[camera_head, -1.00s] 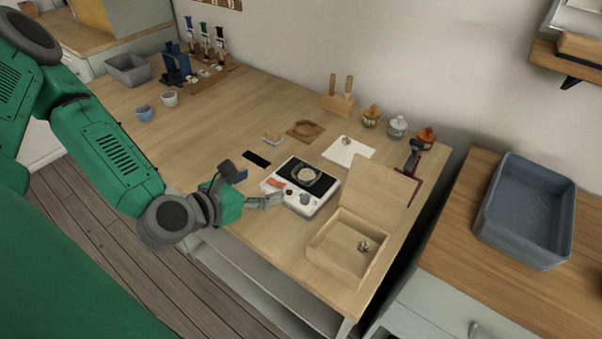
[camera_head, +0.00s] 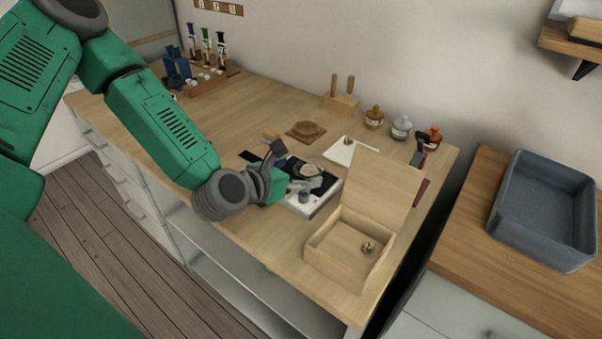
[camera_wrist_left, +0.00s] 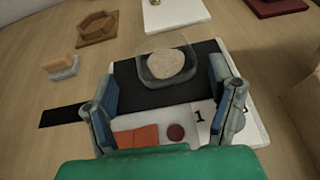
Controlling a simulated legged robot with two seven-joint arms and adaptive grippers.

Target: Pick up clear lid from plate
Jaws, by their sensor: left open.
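The clear lid (camera_wrist_left: 168,62) is a see-through cover around a round beige piece (camera_wrist_left: 172,66). It sits on the black plate (camera_wrist_left: 130,88) of a white device (camera_wrist_left: 258,128). In the head view, the lid (camera_head: 309,170) is partly behind my gripper. My left gripper (camera_wrist_left: 162,88) is open, its two fingers apart on either side of the black plate's near part. The lid lies just beyond and between the fingertips in the wrist view. I see no contact with the lid. My right gripper is not in view.
An open wooden box (camera_head: 320,246) with an upright lid stands right of the device. Behind are a white pad (camera_head: 340,151) and a wooden hexagonal tray (camera_wrist_left: 97,27). A small block (camera_wrist_left: 62,67) lies to the left. The table's left middle (camera_head: 225,115) is clear.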

